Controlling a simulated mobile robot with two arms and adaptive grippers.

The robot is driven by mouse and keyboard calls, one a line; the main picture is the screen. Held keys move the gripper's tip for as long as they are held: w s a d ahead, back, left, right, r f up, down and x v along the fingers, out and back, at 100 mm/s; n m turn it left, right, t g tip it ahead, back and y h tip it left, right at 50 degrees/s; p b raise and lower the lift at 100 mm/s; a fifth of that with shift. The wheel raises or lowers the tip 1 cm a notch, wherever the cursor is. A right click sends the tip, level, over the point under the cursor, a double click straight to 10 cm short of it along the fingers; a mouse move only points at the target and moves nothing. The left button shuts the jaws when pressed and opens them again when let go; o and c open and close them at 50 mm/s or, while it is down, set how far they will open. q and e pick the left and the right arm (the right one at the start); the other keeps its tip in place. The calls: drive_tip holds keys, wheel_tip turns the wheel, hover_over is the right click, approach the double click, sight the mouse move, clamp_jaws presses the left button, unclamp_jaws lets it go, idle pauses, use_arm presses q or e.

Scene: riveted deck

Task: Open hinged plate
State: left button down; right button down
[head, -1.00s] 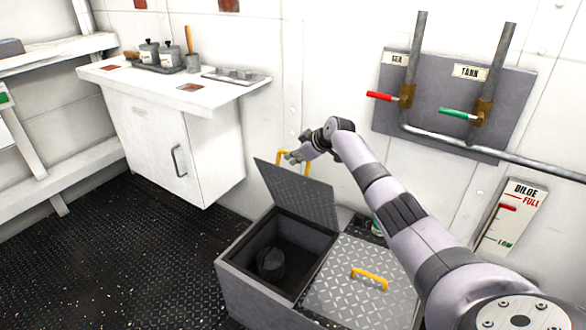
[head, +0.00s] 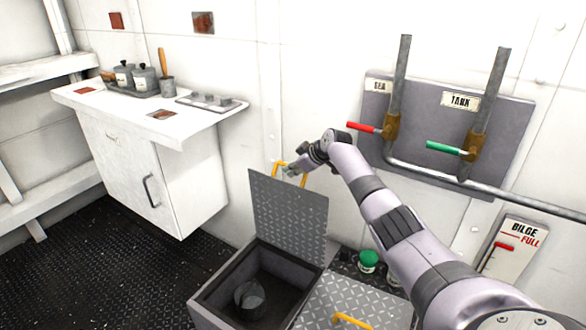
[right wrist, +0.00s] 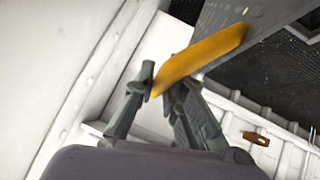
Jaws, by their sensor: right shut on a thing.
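The hinged plate (head: 288,215) is a grey diamond-tread lid with a yellow handle at its top edge. It stands raised, close to upright, at the back of the left opening of a floor box (head: 215,300). My right gripper (head: 287,171) is at the top of the plate, shut on the yellow handle (head: 303,177). In the right wrist view the two fingers (right wrist: 165,95) close on the yellow handle (right wrist: 205,55), with the plate beyond it. The open compartment holds a dark cylindrical thing (head: 250,297). My left gripper is not in view.
A second tread plate (head: 370,296) with a yellow handle (head: 350,321) lies closed beside the opening. A green-topped container (head: 368,258) stands behind it. A white cabinet (head: 125,165) is at left. Red (head: 360,127) and green (head: 443,148) valve levers are on the wall.

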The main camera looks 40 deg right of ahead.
drive_tip(key=shift+r, duration=0.1)
drive_tip(key=c, duration=1.9)
unclamp_jaws()
drive_tip(key=shift+v, duration=3.75)
